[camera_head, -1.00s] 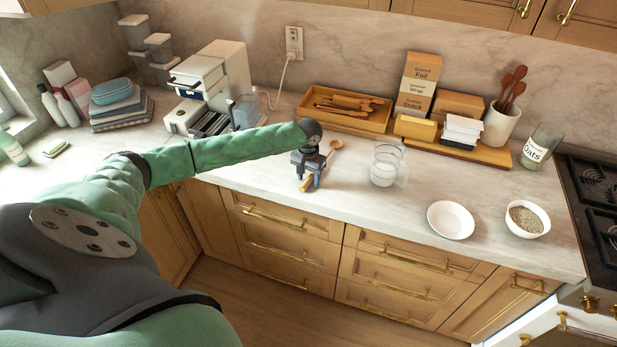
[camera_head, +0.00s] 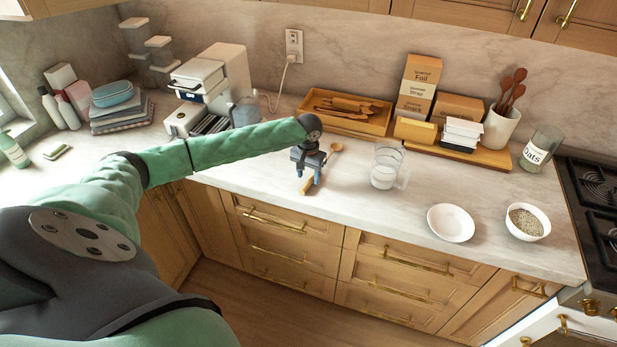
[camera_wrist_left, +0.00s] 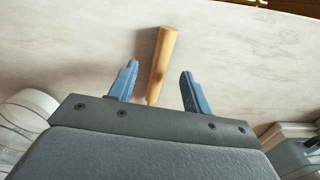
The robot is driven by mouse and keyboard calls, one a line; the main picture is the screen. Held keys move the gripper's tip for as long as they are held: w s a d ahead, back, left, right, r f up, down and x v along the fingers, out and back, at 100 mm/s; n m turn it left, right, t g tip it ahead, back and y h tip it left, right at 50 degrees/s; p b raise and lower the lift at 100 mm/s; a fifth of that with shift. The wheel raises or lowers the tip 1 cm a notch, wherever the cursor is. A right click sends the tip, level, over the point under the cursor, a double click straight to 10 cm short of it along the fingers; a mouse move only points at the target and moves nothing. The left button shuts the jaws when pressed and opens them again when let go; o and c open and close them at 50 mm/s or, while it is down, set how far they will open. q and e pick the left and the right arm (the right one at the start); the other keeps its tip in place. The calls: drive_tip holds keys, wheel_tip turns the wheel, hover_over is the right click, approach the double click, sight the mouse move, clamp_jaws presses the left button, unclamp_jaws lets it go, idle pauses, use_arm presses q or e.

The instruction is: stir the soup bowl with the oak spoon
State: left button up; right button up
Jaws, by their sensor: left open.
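The oak spoon lies on the counter, its round head (camera_head: 336,146) toward the back and its light handle (camera_head: 305,188) toward the front edge. My left gripper (camera_head: 308,179) is open over the handle and hides the middle of the spoon. In the left wrist view the handle (camera_wrist_left: 163,52) runs between the two blue fingers of the gripper (camera_wrist_left: 158,86), with a gap to each finger. A white bowl with grainy, speckled contents (camera_head: 528,220) stands at the right of the counter. An empty-looking shallow white dish (camera_head: 450,222) is left of it. My right gripper is not in view.
A clear jug (camera_head: 385,165) stands right of my left gripper. A wooden tray of utensils (camera_head: 378,121) is behind it. A crock of spoons (camera_head: 501,127), an oats jar (camera_head: 541,150) and the stove (camera_head: 597,190) are at the right. The front counter strip is mostly clear.

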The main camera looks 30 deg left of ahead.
use_arm(q)
drive_tip(key=shift+r, duration=1.7)
